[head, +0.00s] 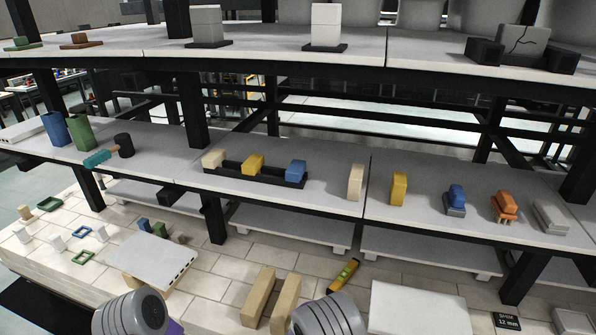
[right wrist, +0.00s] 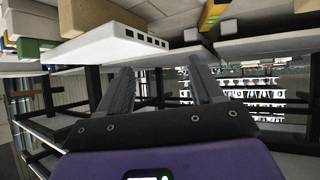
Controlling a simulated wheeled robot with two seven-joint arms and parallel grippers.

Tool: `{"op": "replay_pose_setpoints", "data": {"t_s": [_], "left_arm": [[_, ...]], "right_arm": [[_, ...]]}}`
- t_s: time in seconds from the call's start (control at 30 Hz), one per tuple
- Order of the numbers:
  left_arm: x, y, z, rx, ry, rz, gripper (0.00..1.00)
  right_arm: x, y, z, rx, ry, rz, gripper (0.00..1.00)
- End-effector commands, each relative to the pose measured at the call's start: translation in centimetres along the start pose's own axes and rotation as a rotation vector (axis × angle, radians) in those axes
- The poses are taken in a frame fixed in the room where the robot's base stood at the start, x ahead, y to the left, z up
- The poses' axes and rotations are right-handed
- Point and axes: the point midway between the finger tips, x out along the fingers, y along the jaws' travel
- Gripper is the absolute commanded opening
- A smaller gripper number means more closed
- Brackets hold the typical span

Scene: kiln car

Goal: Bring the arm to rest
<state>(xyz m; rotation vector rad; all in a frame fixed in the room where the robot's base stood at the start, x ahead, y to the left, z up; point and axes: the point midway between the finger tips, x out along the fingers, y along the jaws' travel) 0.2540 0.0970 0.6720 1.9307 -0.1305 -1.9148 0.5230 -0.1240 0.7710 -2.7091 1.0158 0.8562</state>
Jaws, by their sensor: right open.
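My right gripper (right wrist: 160,75) shows in the right wrist view. Its two dark fingers stand well apart with nothing between them, and its body is purple. Its fingers do not show in the head view. At the bottom edge of the head view are two rounded grey parts of my arms, one left of the middle and one right of it. A bit of purple shows beside the left one. My left gripper's fingers are not seen.
A kiln car shelf (head: 330,209) holds yellow, blue and orange blocks and a dark tray (head: 232,173). Below it, tan bars (head: 258,296), a yellow level (head: 344,274) and a white slab (head: 150,256) lie on the brick deck. Black posts (head: 213,219) stand between the levels.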

Motion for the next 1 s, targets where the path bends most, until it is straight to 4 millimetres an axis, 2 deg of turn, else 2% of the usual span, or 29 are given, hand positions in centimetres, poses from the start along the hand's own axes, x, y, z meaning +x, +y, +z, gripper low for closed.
{"op": "replay_pose_setpoints", "data": {"t_s": [0.17,0.37,0.47,0.6,0.7,0.8,1.0], "left_arm": [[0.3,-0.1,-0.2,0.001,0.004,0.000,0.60],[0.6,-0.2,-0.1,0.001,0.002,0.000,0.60],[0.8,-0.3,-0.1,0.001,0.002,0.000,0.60],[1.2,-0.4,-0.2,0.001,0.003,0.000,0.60],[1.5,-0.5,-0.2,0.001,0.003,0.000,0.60],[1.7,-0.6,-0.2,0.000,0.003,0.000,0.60],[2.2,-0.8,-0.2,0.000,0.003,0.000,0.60]], "right_arm": [[0.9,3.6,4.2,-0.099,-0.181,0.082,0.66],[0.3,7.9,10.0,-0.216,-0.449,0.134,0.66],[-0.8,10.2,13.7,-0.277,-0.632,0.129,0.66],[-3.8,12.7,18.9,-0.334,-0.914,0.043,0.66],[-6.2,13.4,21.6,-0.340,-1.073,-0.064,0.66],[-8.4,13.5,23.4,-0.321,-1.183,-0.193,0.66],[-11.2,12.9,24.9,-0.243,-1.242,-0.445,0.66]]}}
